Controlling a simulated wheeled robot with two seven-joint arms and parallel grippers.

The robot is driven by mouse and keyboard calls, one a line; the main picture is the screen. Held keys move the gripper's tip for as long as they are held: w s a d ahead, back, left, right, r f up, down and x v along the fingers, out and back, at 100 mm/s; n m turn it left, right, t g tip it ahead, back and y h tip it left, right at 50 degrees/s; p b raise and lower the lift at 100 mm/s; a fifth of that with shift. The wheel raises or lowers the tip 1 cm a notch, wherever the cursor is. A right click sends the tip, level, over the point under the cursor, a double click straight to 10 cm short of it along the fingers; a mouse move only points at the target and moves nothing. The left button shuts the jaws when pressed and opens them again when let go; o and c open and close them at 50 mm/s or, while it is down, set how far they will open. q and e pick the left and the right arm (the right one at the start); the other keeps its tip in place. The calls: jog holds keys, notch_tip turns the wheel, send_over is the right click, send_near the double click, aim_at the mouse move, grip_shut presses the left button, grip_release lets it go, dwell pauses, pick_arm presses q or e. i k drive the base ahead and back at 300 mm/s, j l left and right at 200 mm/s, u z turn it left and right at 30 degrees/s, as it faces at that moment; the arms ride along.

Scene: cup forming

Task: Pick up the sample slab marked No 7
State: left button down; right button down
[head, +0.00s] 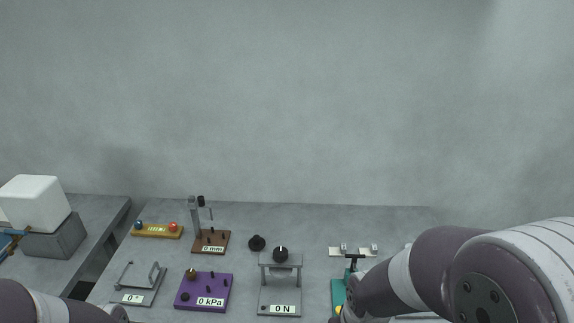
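No slab with a readable No 7 mark shows in the head view. Only links of my two arms show, at the bottom left and the bottom right. Neither gripper is in view. My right arm covers the table's right front part and part of a teal device (338,292) there, so what lies behind it is hidden.
On the grey table (330,222) stand a purple kPa block (217,283), a grey press marked 0 N (280,292), a brown mm gauge (213,242), a degree frame (135,284) and a yellow bar (150,231). A white block (35,203) stands at far left.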

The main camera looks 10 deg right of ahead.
aim_at(371, 252)
jog(key=z, duration=1.05)
jog(key=i+l+z, duration=0.1)
jog(key=i+l, duration=0.3)
jog(key=i+l+z, duration=0.15)
jog(key=i+l, duration=0.25)
jog(key=i+l+z, duration=0.1)
jog(key=i+l, duration=0.2)
jog(key=i, duration=0.3)
